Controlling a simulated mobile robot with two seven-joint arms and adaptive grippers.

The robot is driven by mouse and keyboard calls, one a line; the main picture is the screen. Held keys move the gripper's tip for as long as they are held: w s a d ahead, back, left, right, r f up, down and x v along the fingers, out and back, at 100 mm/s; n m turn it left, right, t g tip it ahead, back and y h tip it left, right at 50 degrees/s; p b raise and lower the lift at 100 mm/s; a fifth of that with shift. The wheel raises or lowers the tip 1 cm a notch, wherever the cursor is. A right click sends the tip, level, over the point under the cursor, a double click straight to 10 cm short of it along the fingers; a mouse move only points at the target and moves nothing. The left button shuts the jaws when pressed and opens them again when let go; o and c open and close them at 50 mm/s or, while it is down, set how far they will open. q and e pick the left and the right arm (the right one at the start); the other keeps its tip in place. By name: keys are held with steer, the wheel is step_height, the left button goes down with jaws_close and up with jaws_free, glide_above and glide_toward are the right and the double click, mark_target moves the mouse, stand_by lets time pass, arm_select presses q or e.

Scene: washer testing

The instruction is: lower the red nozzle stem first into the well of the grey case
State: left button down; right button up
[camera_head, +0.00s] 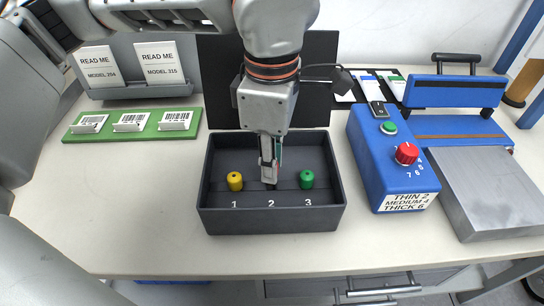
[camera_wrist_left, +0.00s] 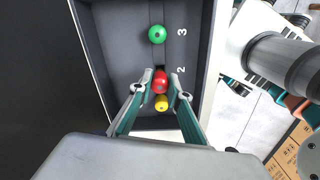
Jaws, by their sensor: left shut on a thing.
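My left gripper (camera_head: 268,178) points down over the middle of the dark grey case (camera_head: 270,222), at the place marked 2. In the left wrist view its two fingers (camera_wrist_left: 160,92) are closed on the red nozzle (camera_wrist_left: 160,80). The head view hides nearly all of the red nozzle behind the fingers, and its stem and the middle well cannot be made out. I cannot tell whether the stem is in the well. A yellow nozzle (camera_head: 235,181) stands at place 1 and a green nozzle (camera_head: 307,179) at place 3. My right gripper is out of view.
A blue control box (camera_head: 390,160) with a red knob (camera_head: 406,153) stands right of the case, beside a blue and grey machine (camera_head: 480,185). A green board (camera_head: 135,123) with several labelled blocks lies left. The table front is clear.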

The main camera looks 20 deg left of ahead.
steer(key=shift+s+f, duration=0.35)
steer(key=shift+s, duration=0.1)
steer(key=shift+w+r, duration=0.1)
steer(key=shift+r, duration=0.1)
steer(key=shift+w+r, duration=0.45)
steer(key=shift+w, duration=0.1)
arm_select(q)
steer(key=shift+f, duration=0.3)
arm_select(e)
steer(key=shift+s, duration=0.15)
arm_select(q)
steer(key=shift+f, duration=0.1)
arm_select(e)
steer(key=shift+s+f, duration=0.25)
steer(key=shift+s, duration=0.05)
arm_select(q)
steer(key=shift+f, duration=0.25)
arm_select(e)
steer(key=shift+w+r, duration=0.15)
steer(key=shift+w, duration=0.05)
